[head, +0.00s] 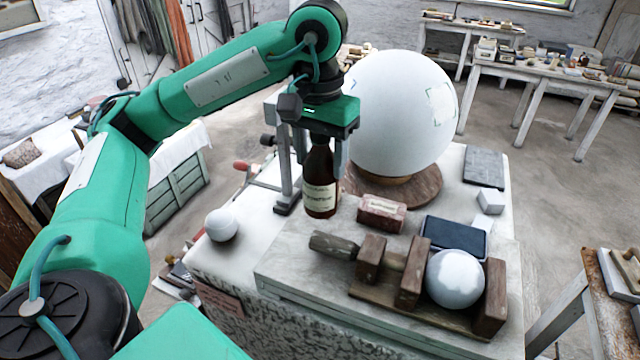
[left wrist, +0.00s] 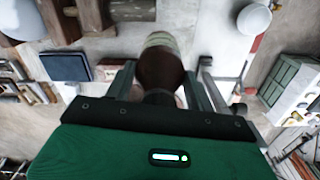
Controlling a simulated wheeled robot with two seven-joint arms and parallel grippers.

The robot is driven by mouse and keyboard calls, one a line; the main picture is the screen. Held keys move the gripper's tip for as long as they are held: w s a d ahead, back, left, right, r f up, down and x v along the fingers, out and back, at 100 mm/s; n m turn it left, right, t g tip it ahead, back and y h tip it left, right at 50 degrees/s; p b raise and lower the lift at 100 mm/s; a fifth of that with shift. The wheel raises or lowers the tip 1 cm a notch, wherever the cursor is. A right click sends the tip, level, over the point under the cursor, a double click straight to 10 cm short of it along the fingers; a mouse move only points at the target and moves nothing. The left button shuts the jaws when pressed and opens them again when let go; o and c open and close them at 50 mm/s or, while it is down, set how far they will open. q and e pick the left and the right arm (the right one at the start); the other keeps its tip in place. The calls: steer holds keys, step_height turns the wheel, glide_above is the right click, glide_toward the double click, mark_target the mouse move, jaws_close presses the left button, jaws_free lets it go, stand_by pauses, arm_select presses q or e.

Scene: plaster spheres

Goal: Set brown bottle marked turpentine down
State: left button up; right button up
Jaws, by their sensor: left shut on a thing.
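The brown bottle (head: 320,182) with a pale label stands upright in the head view, between the large white sphere and the small white ball. My left gripper (head: 320,150) is above it with its fingers down either side of the neck, shut on it. In the left wrist view the bottle (left wrist: 158,68) shows between the two fingers (left wrist: 160,90). The bottle's base is at or just above the pale worktop (head: 270,225); I cannot tell whether it touches. My right gripper is not in view.
A large white sphere (head: 400,115) on a round wooden base (head: 425,187) stands close behind. A small white ball (head: 221,225) sits left. A grey metal stand (head: 283,165) is beside the bottle.

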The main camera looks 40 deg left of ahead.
mark_target(320, 185)
arm_select(q)
steer(key=shift+f, duration=3)
steer(key=shift+f, duration=0.15)
steer(key=o, duration=1.6)
